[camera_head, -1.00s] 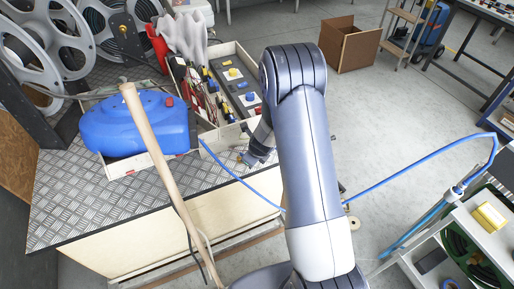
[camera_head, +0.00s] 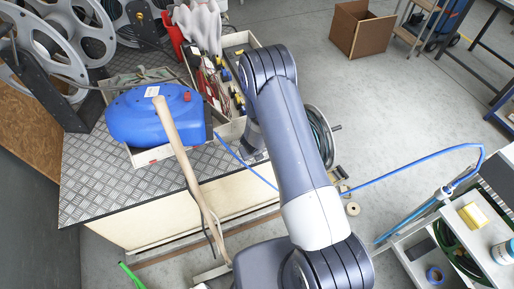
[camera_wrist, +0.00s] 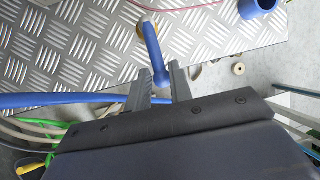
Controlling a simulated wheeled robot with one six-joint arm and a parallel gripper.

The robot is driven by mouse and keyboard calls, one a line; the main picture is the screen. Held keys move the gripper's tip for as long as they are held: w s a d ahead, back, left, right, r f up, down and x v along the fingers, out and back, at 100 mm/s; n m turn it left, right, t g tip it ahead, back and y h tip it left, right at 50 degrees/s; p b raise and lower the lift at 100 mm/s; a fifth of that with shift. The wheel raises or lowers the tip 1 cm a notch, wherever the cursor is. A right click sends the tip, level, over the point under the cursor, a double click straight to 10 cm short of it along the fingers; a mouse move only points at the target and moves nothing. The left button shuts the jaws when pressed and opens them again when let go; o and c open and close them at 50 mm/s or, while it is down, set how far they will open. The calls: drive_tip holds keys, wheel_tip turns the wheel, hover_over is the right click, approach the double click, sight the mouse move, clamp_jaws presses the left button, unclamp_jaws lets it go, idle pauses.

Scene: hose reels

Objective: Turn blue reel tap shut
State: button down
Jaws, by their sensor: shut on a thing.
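In the wrist view, a tap with a blue lever handle (camera_wrist: 154,52) and a brass-coloured body (camera_wrist: 140,31) sits at the edge of the metal tread-plate bench top. My gripper (camera_wrist: 160,78) has one finger on each side of the lever's lower end and is shut on it. The lever points down and slightly right in this view. In the head view, my arm hides most of the gripper and the tap at the bench's right edge. A blue hose (camera_head: 245,168) runs from there past my arm; it also shows in the wrist view (camera_wrist: 50,99).
A blue moulded case (camera_head: 130,121) and an open tool crate (camera_head: 228,128) stand on the bench (camera_head: 95,175). A wooden handle (camera_head: 175,135) leans in front. A hose reel (camera_head: 322,140) shows beside my arm. A cart (camera_head: 470,230) stands right.

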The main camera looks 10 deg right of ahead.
drive_tip(key=shift+a, duration=0.15)
idle(0.4)
drive_tip(key=c, duration=1.4)
unclamp_jaws()
drive_tip(key=shift+c, duration=0.2)
drive_tip(key=shift+r, duration=0.15)
drive_tip(key=v, duration=1)
drive_tip(key=shift+s+r+p, duration=0.15)
drive_tip(key=shift+r+p, duration=0.05)
drive_tip(key=shift+p, duration=0.2)
